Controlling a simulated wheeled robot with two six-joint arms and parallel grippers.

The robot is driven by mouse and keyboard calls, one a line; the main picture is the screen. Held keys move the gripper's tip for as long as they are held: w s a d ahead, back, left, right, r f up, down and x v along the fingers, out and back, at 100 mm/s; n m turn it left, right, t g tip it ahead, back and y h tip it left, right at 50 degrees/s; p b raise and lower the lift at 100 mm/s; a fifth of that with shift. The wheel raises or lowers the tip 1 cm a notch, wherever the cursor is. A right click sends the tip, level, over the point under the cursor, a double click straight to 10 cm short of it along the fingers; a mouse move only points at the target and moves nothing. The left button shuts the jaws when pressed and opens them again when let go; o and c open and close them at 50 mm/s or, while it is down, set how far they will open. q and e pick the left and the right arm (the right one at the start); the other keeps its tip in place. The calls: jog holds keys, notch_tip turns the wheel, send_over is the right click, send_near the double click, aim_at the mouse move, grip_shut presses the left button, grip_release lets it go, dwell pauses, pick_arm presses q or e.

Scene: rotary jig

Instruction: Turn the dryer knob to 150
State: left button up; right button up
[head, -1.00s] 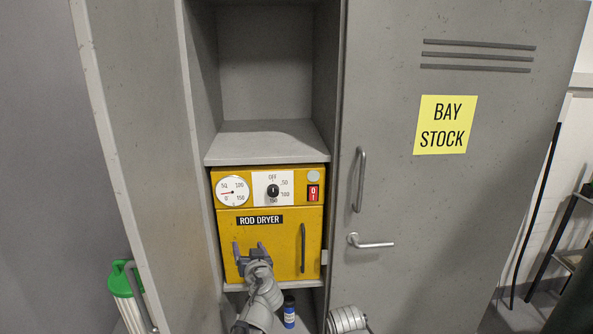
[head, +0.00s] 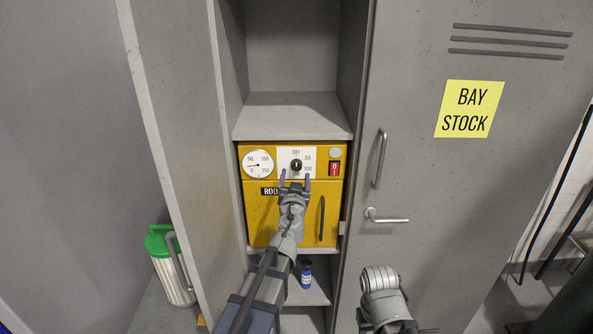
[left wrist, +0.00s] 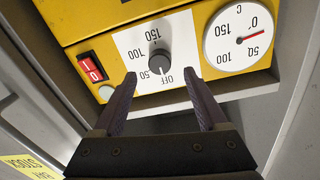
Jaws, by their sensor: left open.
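The yellow rod dryer (head: 262,222) sits in the open locker. Its black knob (head: 296,165) is on a white plate marked OFF, 50, 100 and 150. In the left wrist view, where the panel appears upside down, the knob (left wrist: 159,62) has a light mark that seems to face OFF. My left gripper (head: 296,177) is open and empty, just below the knob in the head view. In the left wrist view its fingers (left wrist: 160,79) straddle the line to the knob, apparently short of it. My right gripper is not visible; only part of that arm shows.
A round gauge (head: 258,164) and a red switch (head: 334,169) flank the knob plate. The dryer door handle (head: 322,218) is below right. A small blue bottle (head: 306,274) stands on the shelf below. Locker doors stand at both sides; a green-lidded canister (head: 172,265) is at left.

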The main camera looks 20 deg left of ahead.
aim_at(296, 167)
pick_arm(q)
jog(key=x, duration=0.4)
jog(key=shift+w, duration=0.25)
jog(key=shift+c, duration=0.2)
grip_shut()
